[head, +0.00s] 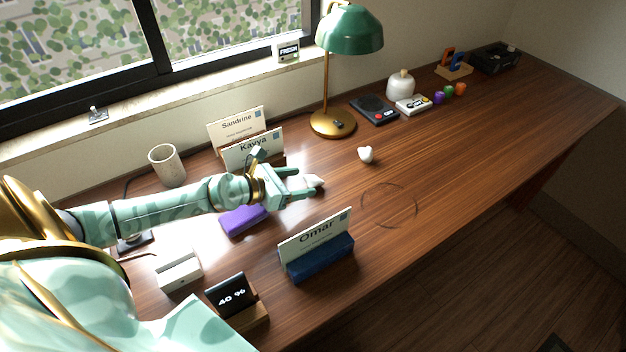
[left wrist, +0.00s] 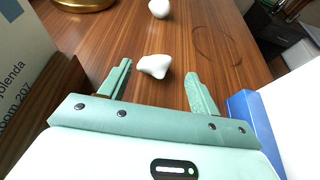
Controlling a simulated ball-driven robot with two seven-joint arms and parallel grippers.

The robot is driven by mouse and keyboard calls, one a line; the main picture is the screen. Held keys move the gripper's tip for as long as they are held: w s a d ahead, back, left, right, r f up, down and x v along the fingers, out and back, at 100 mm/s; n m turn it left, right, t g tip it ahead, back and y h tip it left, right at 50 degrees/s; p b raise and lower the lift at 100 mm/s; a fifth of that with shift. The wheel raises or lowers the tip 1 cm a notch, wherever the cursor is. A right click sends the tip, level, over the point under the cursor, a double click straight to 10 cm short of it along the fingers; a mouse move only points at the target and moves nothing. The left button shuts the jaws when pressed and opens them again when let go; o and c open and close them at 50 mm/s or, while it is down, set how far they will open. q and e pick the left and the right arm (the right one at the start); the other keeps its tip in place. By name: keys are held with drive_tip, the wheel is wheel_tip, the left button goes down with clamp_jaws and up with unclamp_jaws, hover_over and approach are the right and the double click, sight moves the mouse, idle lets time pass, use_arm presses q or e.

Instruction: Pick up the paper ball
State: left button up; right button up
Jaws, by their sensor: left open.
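A small white crumpled lump (head: 316,181), which looks like a paper ball, lies on the wooden desk at my left gripper (head: 305,182). In the left wrist view this lump (left wrist: 153,66) sits between the tips of the two open fingers (left wrist: 159,75), with gaps on both sides. A second white, rounder lump (head: 366,154) lies farther off on the desk; it also shows at the top of the left wrist view (left wrist: 159,8). I cannot tell for sure which one is the paper ball. My right gripper is not in view.
A blue holder (head: 322,262) with the Omar card stands just right of the gripper. A green lamp (head: 349,32) stands behind. The desk around the dark ring mark (head: 389,225) is clear.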

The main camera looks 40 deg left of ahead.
sight(319, 178)
use_arm(q)
drive_tip(key=x, duration=0.3)
drive_tip(key=shift+a+f, duration=0.1)
drive_tip(key=x, duration=0.1)
drive_tip(key=b+x, duration=0.1)
drive_tip(key=x, duration=0.1)
drive_tip(key=b+x, duration=0.1)
drive_tip(key=x, duration=0.1)
drive_tip(key=shift+w+a+f, duration=0.1)
drive_tip(key=shift+a, duration=0.25)
drive_tip(key=c, duration=1.1)
drive_tip(key=shift+o, duration=0.2)
